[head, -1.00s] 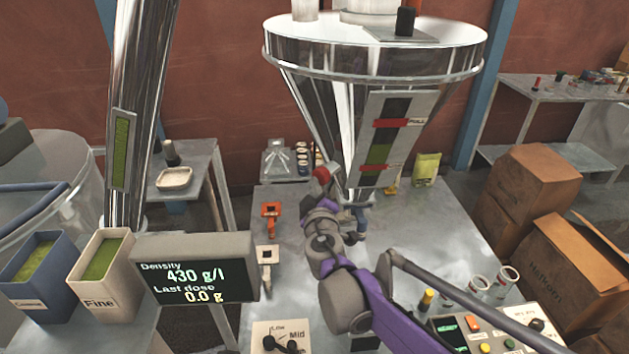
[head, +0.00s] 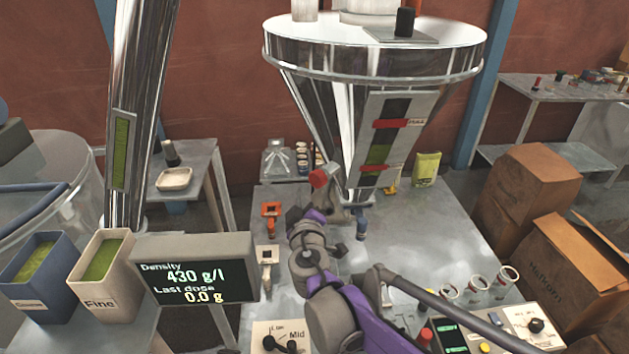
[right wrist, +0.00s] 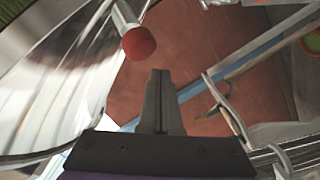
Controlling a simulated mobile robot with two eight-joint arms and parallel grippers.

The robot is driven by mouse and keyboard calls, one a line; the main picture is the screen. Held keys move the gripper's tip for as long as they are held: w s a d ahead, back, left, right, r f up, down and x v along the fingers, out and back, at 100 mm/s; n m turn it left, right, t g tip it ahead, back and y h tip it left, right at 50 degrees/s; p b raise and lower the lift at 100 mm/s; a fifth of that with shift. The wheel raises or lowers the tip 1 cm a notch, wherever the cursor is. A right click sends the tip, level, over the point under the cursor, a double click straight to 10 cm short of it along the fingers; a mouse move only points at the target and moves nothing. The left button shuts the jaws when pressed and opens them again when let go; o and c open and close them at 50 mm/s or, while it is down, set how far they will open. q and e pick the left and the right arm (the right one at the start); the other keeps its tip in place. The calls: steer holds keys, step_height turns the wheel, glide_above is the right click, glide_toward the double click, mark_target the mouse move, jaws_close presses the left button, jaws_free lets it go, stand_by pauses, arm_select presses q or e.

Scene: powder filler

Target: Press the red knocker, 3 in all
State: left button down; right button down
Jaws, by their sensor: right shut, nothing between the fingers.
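The red knocker (head: 318,178) is a round red head on a short metal arm at the lower left of the steel hopper (head: 315,100). In the right wrist view the red knocker (right wrist: 138,43) shows just beyond and left of the fingertips, with a gap in the picture. My left gripper is not in view.
A display (head: 196,269) reads density 430 g/l and last dose 0.0 g. An orange clamp-like part (head: 270,212) stands left of my gripper. A button panel (head: 480,335) and several glass jars (head: 478,287) are at the front right.

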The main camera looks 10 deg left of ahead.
steer(key=shift+s+a, duration=0.5)
steer(key=shift+s, duration=0.25)
steer(key=shift+s+a, duration=0.45)
steer(key=shift+s, duration=0.25)
